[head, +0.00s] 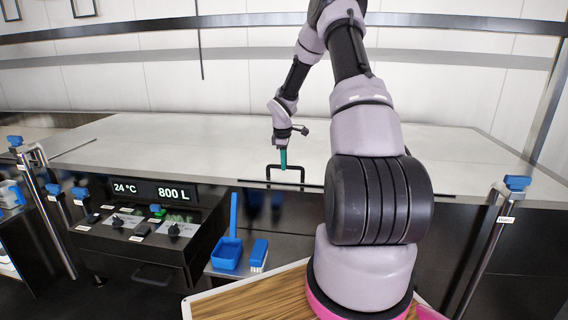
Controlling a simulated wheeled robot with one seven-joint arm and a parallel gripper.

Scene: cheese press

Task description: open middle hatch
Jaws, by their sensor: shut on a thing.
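The middle hatch (205,145) is a wide, flat, light grey lid on top of the dark vat. It looks lying down, though its far edges are hard to make out. Its black bar handle (303,174) stands up at the front edge. My gripper (284,162) has teal fingers and reaches down onto the top of this handle, shut on it. The fingertips are small, so the exact grip is hard to see. My arm hides part of the lid on the right.
A control panel (138,190) reading 24 °C and 800 L is at the left. A blue dustpan (227,254) and a blue brush (259,254) lie on a small shelf in front. Metal posts with blue caps (517,183) stand at both sides.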

